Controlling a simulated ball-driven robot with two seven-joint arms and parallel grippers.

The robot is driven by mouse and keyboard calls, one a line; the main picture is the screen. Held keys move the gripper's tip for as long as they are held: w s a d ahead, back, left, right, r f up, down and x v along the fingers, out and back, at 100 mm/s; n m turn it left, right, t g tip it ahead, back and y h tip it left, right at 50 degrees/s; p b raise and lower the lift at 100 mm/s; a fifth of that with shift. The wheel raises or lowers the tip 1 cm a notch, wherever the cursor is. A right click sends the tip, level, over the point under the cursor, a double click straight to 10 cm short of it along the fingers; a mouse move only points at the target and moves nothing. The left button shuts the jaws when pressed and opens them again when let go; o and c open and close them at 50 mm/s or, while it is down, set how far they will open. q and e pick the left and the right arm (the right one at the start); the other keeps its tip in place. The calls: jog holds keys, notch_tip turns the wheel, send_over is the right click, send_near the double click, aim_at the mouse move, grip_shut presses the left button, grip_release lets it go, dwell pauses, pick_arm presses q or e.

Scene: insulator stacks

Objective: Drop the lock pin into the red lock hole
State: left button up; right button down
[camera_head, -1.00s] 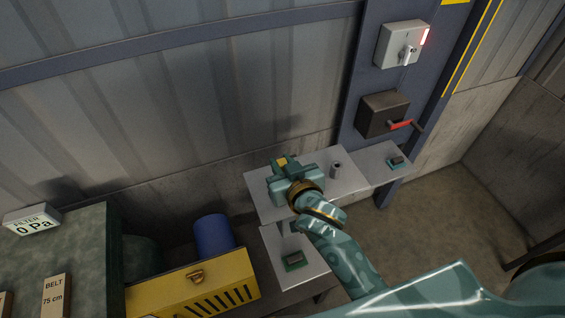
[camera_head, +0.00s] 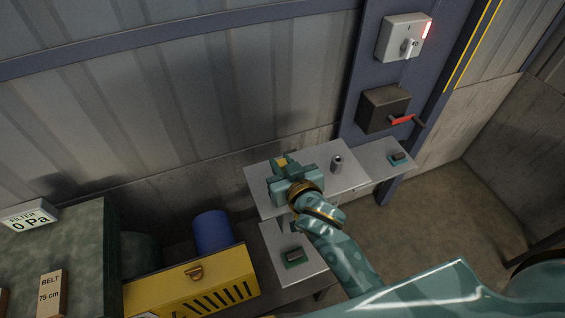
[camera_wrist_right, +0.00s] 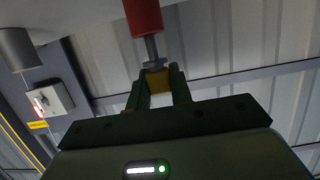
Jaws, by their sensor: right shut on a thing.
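My right gripper (camera_head: 281,163) is over the left part of the upper grey plate, and its fingers also show in the right wrist view (camera_wrist_right: 158,88). It is shut on the lock pin (camera_wrist_right: 151,48), which has a grey shaft, a small flange and a yellow part between the fingers. The shaft lines up with the red lock post (camera_wrist_right: 144,17) and its end meets the post's edge in that view. I cannot tell how deep it sits. In the head view my gripper hides the red post. My left gripper is not in view.
A grey cylinder (camera_head: 337,163) stands to the right on the grey plate (camera_head: 345,182). Beyond are a dark box with a red crank (camera_head: 402,120) and a white switch box (camera_head: 403,38). A yellow slotted box (camera_head: 190,283) and a blue drum (camera_head: 213,232) are at the lower left.

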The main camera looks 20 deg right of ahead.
jog(key=shift+f+b, duration=0.75)
jog(key=shift+f, duration=0.45)
jog(key=c, duration=1.2)
grip_release()
jog(key=shift+o, duration=0.2)
jog(key=p+v, duration=0.5)
jog(key=v, duration=1.1)
jog(key=shift+s, duration=0.15)
jog(key=shift+d+r, duration=0.1)
jog(key=shift+r, duration=0.05)
